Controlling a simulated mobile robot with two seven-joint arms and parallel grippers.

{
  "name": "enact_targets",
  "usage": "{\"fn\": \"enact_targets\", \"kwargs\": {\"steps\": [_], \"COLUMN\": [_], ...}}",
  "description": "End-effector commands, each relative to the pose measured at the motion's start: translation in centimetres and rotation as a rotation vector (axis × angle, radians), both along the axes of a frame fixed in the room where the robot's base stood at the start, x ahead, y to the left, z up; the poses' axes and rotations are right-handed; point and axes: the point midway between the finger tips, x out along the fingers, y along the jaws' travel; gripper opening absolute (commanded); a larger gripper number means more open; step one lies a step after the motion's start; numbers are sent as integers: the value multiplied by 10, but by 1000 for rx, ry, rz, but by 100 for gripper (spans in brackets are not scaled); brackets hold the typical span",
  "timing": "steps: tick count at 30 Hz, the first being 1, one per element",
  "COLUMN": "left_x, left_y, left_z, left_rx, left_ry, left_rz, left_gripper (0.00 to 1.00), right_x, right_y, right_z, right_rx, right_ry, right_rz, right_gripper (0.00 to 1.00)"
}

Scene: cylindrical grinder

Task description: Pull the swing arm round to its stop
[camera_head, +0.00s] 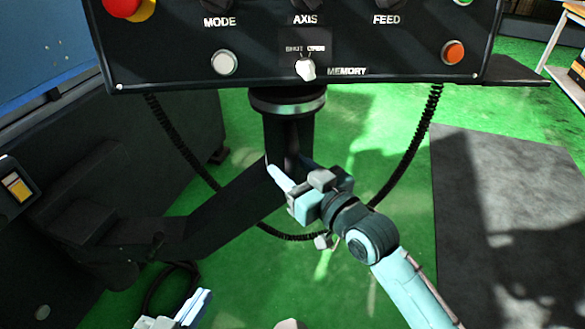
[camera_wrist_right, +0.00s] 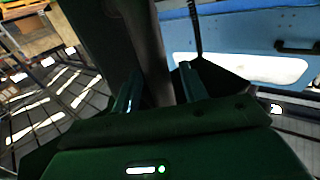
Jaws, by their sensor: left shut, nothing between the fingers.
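The dark swing arm (camera_head: 225,208) runs from the machine at the left to an upright post (camera_head: 277,135) under the black control panel (camera_head: 170,50). My right gripper (camera_head: 278,175) is at the lower part of this post. In the right wrist view, its two fingers (camera_wrist_right: 158,80) stand apart with a dark upright strip (camera_wrist_right: 150,45) showing between them. I cannot tell whether they press on it. The far finger is partly hidden in the head view. My left gripper (camera_head: 200,305) is shut and empty at the bottom left, apart from the arm.
Black coiled cables (camera_head: 410,150) hang from both sides of the panel and loop below the swing arm. The dark machine base (camera_head: 60,250) stands at the left. A dark mat (camera_head: 510,200) lies on the green floor at the right. Open floor (camera_head: 350,120) shows behind the post.

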Motion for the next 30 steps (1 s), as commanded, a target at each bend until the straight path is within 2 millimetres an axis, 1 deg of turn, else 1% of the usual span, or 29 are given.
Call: {"fn": "enact_targets", "kwargs": {"steps": [1, 2, 15, 30], "left_x": [0, 0, 0, -1], "left_y": [0, 0, 0, 0], "left_z": [0, 0, 0, -2], "left_rx": [0, 0, 0, 1], "left_ry": [-1, -1, 1, 7], "left_rz": [0, 0, 0, 0], "left_gripper": [0, 0, 0, 0], "right_x": [0, 0, 0, -1], "right_y": [0, 0, 0, 0], "right_z": [0, 0, 0, 0], "right_rx": [0, 0, 0, 0], "right_ry": [0, 0, 0, 1], "right_rz": [0, 0, 0, 0], "right_gripper": [39, 37, 1, 0]}}
